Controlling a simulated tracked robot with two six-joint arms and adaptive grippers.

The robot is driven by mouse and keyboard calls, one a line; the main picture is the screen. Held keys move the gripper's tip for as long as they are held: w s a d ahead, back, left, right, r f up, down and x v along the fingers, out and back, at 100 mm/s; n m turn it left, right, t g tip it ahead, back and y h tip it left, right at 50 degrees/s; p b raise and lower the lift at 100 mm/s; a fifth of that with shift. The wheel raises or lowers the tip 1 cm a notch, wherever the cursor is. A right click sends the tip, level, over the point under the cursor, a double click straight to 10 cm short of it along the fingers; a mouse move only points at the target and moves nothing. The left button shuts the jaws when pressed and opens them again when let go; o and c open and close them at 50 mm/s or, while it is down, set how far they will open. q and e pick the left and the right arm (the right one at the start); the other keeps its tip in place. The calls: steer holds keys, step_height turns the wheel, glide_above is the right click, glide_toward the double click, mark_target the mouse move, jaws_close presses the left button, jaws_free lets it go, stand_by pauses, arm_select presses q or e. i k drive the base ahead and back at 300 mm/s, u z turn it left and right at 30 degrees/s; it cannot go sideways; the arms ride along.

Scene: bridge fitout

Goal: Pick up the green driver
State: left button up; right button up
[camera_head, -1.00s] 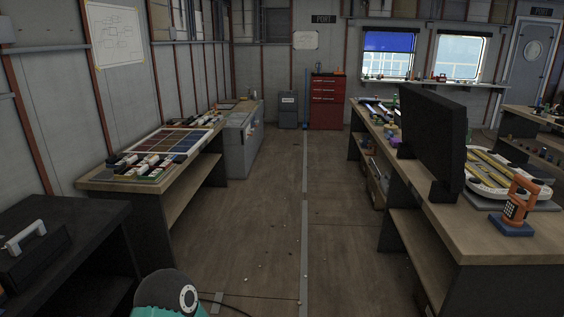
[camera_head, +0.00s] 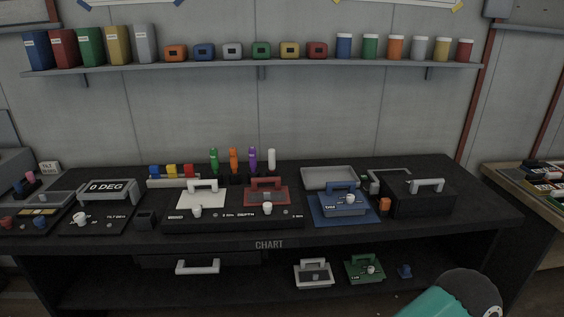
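A green driver (camera_head: 214,160) stands upright near the back edge of the dark chart desk (camera_head: 420,237), at the left end of a row of similar tools. An orange one (camera_head: 234,161) is just to its right, then a purple one (camera_head: 252,159) and a white one (camera_head: 271,159). The lower ends of these tools sit in a dark holder that is hard to make out. Neither gripper is in view. Only a teal and dark part of my own arm shows at the bottom right, well away from the driver.
In front of the tools are a white-topped block (camera_head: 203,196) and a red-framed one (camera_head: 266,191), both with handles. A blue instrument (camera_head: 343,202) and a black case (camera_head: 418,195) stand to the right. A wall shelf (camera_head: 262,69) holds books, small boxes and jars above.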

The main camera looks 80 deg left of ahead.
mark_target(213, 153)
steer(key=z, duration=1.35)
steer(key=i, duration=0.1)
steer(key=u, duration=2.75)
steer(key=i, duration=0.3)
steer(key=u, duration=2.1)
steer(key=k, duration=0.55)
steer(key=u, duration=0.45)
steer(key=i, duration=1.75)
steer(key=z, duration=0.45)
